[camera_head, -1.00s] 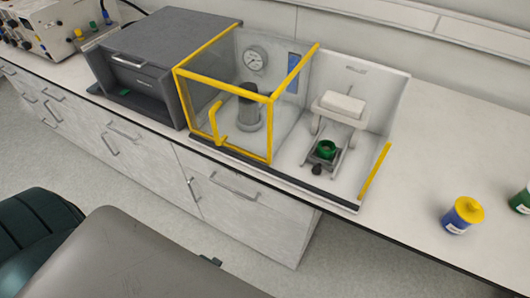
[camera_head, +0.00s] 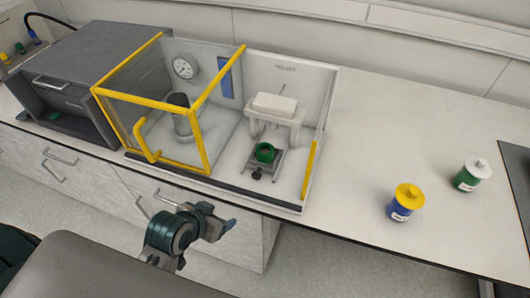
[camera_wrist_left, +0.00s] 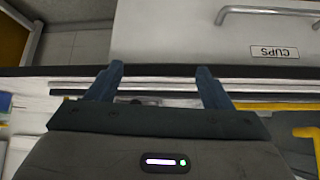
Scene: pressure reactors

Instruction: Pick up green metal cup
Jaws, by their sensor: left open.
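The green metal cup (camera_head: 264,152) sits on a small metal stand inside the open white bay right of the yellow-framed enclosure. My left gripper (camera_head: 212,220) is in front of the bench, left of and nearer than the cup, apart from it. In the left wrist view its two dark blue fingers (camera_wrist_left: 160,84) are spread with nothing held between them. I cannot make out the cup in the left wrist view. My right gripper is not in view.
A yellow-framed clear enclosure (camera_head: 208,141) with a gauge stands left of the bay. A white block on legs (camera_head: 275,104) stands just behind the cup. A blue-yellow container (camera_head: 404,202) and a green-white one (camera_head: 472,175) stand right.

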